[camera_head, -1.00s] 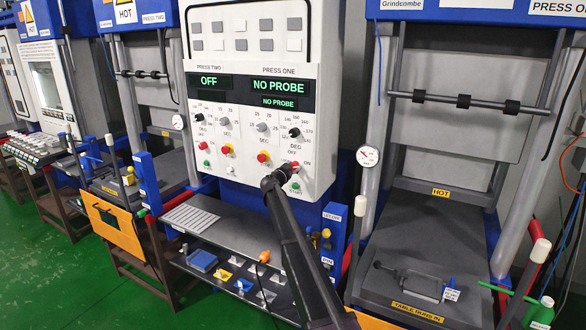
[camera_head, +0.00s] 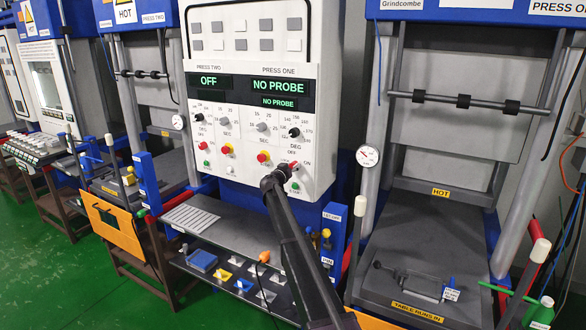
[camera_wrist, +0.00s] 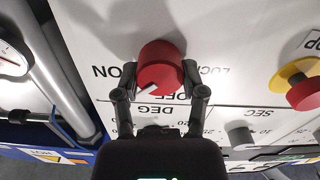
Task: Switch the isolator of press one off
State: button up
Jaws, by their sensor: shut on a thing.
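The isolator of press one is a red rotary knob (camera_wrist: 161,66) on the white panel, with a white pointer mark. In the wrist view ON stands to its left, OFF below it and LOCK to its right. The pointer slants down and left, between ON and OFF. My gripper (camera_wrist: 160,80) is shut on the knob, one finger on each side. In the head view my gripper (camera_head: 278,177) is at the lower right of the control panel (camera_head: 255,110) and hides much of the knob. The press one display (camera_head: 279,87) reads NO PROBE.
A yellow-collared red button (camera_wrist: 299,84) stands beside the isolator in the wrist view. Dials and small buttons sit close by on the panel. A shelf (camera_head: 225,231) lies below. Press one's table (camera_head: 425,225) and gauge (camera_head: 367,156) are to the right.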

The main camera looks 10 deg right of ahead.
jog(key=n, duration=0.6)
jog(key=shift+w+n, duration=0.1)
jog(key=shift+n, duration=0.2)
jog(key=n, duration=0.6)
dwell(0.3)
jog(key=o, duration=1.1)
jog(key=shift+f, duration=0.1)
jog(key=shift+o, duration=0.2)
jog(key=v, duration=1.2)
